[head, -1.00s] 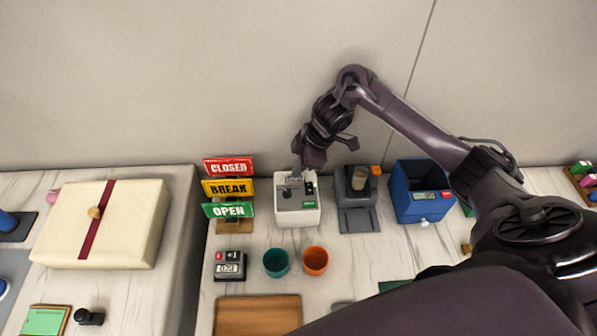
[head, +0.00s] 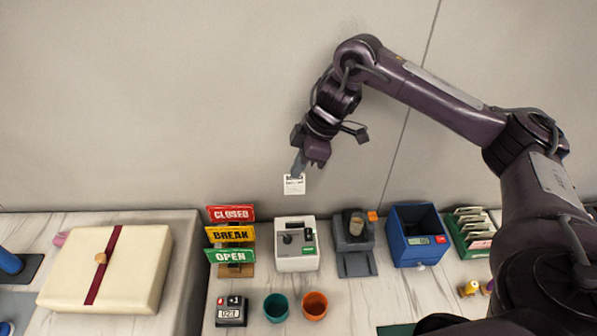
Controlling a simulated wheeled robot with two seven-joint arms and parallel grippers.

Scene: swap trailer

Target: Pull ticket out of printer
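A small white ticket (head: 294,185) with dark print hangs from the fingertips of my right gripper (head: 298,168). The gripper is shut on the ticket's top edge. The ticket is in the air above the white printer (head: 297,262), apart from it. The printer stands on the counter with a dark slot, a dark knob and a green label on its top and front. My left gripper is not in view.
CLOSED, BREAK and OPEN signs (head: 231,235) stand left of the printer. A grey machine (head: 354,263) and a blue box (head: 408,252) stand to its right. A teal cup (head: 276,308), an orange cup (head: 314,306) and a small counter device (head: 231,313) are in front.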

